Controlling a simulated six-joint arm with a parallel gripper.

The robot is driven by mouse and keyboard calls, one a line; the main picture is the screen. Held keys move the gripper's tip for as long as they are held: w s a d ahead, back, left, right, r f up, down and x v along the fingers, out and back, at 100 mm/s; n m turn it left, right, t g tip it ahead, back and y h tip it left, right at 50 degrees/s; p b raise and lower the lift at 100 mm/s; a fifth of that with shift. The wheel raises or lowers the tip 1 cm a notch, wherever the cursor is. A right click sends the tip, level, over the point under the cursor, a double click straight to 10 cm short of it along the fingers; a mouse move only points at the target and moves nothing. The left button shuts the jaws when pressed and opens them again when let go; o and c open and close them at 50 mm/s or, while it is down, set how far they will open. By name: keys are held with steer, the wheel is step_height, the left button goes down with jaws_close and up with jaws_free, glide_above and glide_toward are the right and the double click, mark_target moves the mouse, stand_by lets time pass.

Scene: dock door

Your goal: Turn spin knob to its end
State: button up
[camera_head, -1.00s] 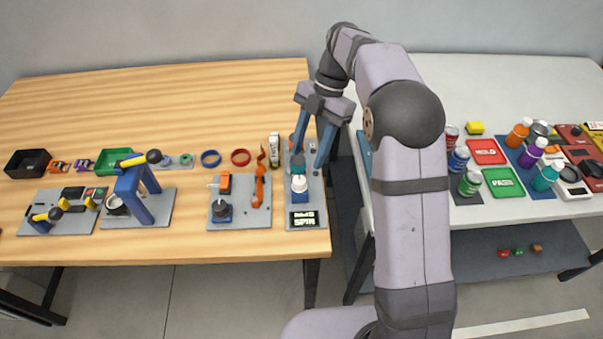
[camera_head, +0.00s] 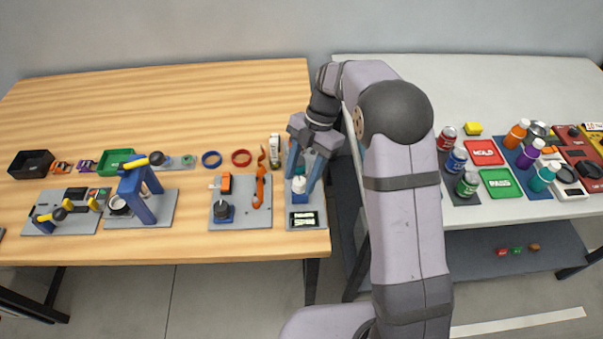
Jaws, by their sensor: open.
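A grey panel (camera_head: 316,208) lies at the right end of the wooden table, with a black label (camera_head: 303,220) at its near edge that seems to read SPIN. Just behind the label stands a white-topped knob (camera_head: 299,184) on a blue base, probably the spin knob. My gripper (camera_head: 300,182) is open and points down over the panel. Its two blue fingers are spread to the left and right of the white knob; I cannot tell whether they touch it. The fingers partly hide the panel's back half, where a teal part shows between them.
Left of the panel is another grey board (camera_head: 257,217) with a dark knob (camera_head: 222,210) and orange parts. A blue arch (camera_head: 148,195) stands farther left. A white table (camera_head: 420,75) with cans and bottles is on the right, beyond a gap. The wooden table's back is clear.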

steer(key=c, duration=1)
steer(key=shift+c, duration=0.2)
